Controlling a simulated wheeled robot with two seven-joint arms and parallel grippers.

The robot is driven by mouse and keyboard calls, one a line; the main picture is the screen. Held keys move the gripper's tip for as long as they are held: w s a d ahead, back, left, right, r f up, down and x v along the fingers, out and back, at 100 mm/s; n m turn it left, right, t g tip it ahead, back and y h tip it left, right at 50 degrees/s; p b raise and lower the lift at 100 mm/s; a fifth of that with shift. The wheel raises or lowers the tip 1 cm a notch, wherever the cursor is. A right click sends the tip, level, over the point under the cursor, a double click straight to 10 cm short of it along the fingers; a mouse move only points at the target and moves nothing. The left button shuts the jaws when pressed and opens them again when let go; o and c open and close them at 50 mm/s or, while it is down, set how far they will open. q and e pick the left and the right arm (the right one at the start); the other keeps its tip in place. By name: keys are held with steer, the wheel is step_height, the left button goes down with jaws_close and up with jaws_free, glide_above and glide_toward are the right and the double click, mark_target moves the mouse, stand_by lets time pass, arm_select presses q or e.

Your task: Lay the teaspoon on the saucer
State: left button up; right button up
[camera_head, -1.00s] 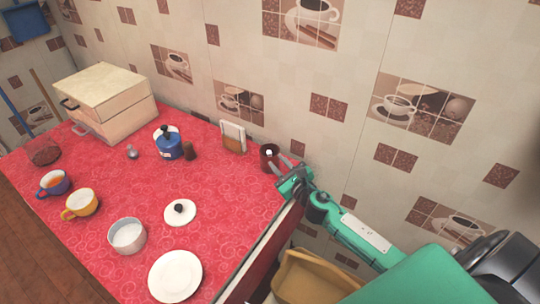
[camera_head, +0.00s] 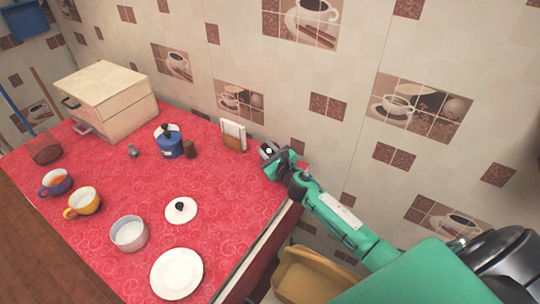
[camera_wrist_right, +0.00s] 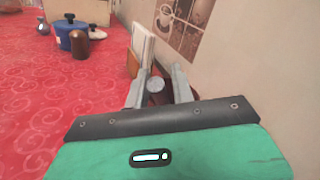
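The saucer appears to be the white plate (camera_head: 177,274) lying empty at the front of the red counter. A dark red-brown mug stands at the counter's right back corner, now mostly hidden behind my right gripper (camera_head: 268,155). A small pale round end (camera_head: 269,151) shows there, likely the teaspoon standing in the mug. In the right wrist view this round end (camera_wrist_right: 155,85) sits between the two grey fingers of my right gripper (camera_wrist_right: 160,73). The fingers are apart, and I cannot tell whether they touch it. My left gripper is out of view.
A napkin holder (camera_head: 233,135) stands close left of the right gripper, with the tiled wall behind.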

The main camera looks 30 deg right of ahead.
jaws_close()
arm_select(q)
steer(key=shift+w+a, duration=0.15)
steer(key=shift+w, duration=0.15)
arm_select(e)
steer(key=shift+s+a+r, duration=0.1)
steer(key=shift+a+r, duration=0.1)
steer(key=shift+r, duration=0.25)
step_height(320, 180, up, 11)
steer(key=p, duration=0.3)
arm_select(q)
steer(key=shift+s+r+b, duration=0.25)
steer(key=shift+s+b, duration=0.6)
steer(key=shift+b, duration=0.1)
arm_select(e)
steer(key=s+a, duration=0.5)
steer(key=a, duration=0.3)
steer(key=s+a, duration=0.5)
steer(key=a, duration=0.4)
steer(key=shift+f, duration=0.2)
